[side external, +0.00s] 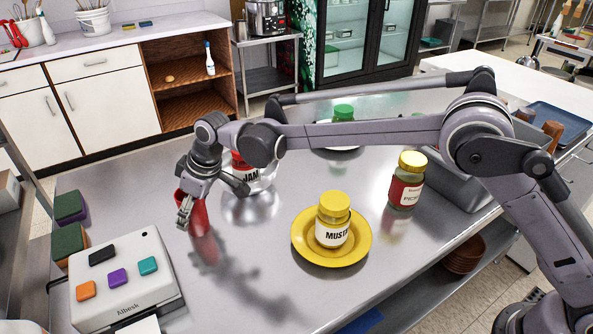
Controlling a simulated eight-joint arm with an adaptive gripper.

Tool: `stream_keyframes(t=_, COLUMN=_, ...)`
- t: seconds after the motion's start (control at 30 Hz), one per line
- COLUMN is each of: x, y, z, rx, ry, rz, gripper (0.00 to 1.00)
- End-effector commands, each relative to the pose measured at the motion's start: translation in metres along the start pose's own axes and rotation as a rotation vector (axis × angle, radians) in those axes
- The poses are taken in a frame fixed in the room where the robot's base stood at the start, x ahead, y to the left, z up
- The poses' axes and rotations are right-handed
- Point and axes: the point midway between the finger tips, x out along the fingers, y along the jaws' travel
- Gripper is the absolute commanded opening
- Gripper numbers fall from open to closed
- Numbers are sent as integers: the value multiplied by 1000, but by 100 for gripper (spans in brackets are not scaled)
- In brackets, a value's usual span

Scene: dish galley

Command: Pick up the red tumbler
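The red tumbler (200,217) is at the left part of the steel counter, partly hidden by my gripper (190,208). My gripper reaches down to the tumbler, and one finger crosses in front of its near side. Red shows on both sides of that finger. The far side of the grip is hidden, so I cannot tell whether the fingers are closed on the tumbler. I also cannot tell whether its base touches the counter; a red reflection lies just below it.
A mustard jar (333,218) sits on a yellow plate (303,248). A pickle jar (405,182) is to the right. A white button box (128,285) and sponges (70,207) are at the left.

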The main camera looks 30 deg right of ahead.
Motion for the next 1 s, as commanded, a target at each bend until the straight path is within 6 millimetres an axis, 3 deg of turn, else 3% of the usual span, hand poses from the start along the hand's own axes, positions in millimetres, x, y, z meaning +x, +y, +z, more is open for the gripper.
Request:
stream_keyframes(t=0.03, x=0, y=0, z=0, rx=0, ry=0, rz=0, gripper=45)
stream_keyframes(t=0.13, x=0, y=0, z=0, rx=0, ry=0, rz=0, gripper=19)
stream_keyframes(t=0.47, x=-1, y=0, z=0, rx=0, ry=0, rz=0, gripper=19)
stream_keyframes(t=0.67, x=-11, y=0, z=-5, rx=0, ry=0, rz=0, gripper=19)
stream_keyframes(t=0.87, x=-43, y=2, z=-16, rx=1, ry=0, rz=1, gripper=19)
stream_keyframes(t=1.0, x=-68, y=28, z=-1, rx=5, ry=0, rz=1, gripper=19)
